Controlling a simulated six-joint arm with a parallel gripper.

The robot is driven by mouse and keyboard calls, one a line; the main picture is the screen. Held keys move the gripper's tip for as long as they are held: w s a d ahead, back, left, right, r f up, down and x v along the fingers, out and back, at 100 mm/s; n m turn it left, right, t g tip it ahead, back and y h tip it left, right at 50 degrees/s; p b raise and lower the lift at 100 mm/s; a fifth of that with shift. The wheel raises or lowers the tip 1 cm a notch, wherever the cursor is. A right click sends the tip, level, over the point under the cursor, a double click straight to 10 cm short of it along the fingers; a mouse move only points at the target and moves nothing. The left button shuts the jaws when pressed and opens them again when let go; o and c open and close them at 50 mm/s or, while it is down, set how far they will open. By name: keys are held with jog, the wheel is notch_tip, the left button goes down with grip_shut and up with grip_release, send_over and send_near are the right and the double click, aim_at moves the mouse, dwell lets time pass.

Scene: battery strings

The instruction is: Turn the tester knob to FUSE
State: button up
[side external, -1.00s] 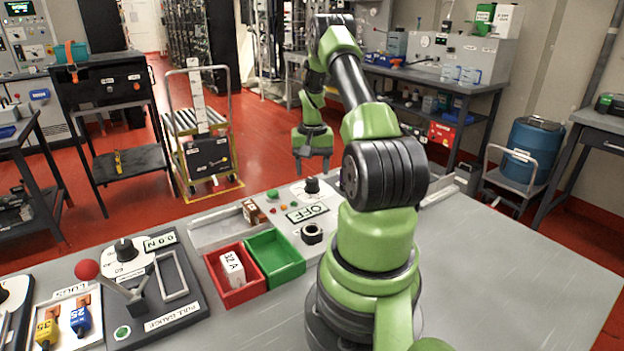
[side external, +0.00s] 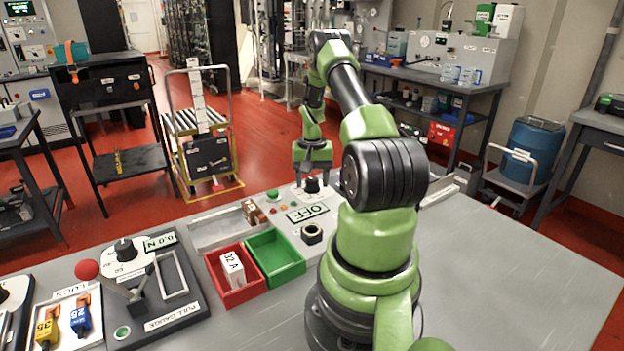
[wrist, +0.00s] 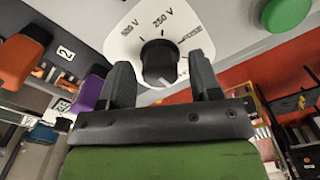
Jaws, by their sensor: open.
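The black tester knob (wrist: 159,62) sits on a white dial plate (wrist: 125,38) marked with voltage labels, one reading 250 V. Another label right of the knob is too small to read surely. In the side view the knob (side external: 312,185) stands at the bench's back edge, beside a display (side external: 306,213) reading OFF. My gripper (side external: 312,178) is open and points down over the knob. In the wrist view its two fingers (wrist: 161,84) are on either side of the knob, with gaps visible. I cannot tell the knob's pointer direction.
A green button (wrist: 286,12) is near the dial. Left of the tester are a green bin (side external: 290,273), a red bin (side external: 243,292) holding a white 32 A block (side external: 233,268), and a grey tray (side external: 210,236). The bench right of my arm is clear.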

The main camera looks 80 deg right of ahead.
jog(key=c, duration=0.8)
jog(key=shift+o, duration=0.2)
jog(key=n, duration=0.4)
jog(key=shift+n, duration=0.9)
jog(key=n, duration=0.5)
jog(key=shift+n, duration=0.4)
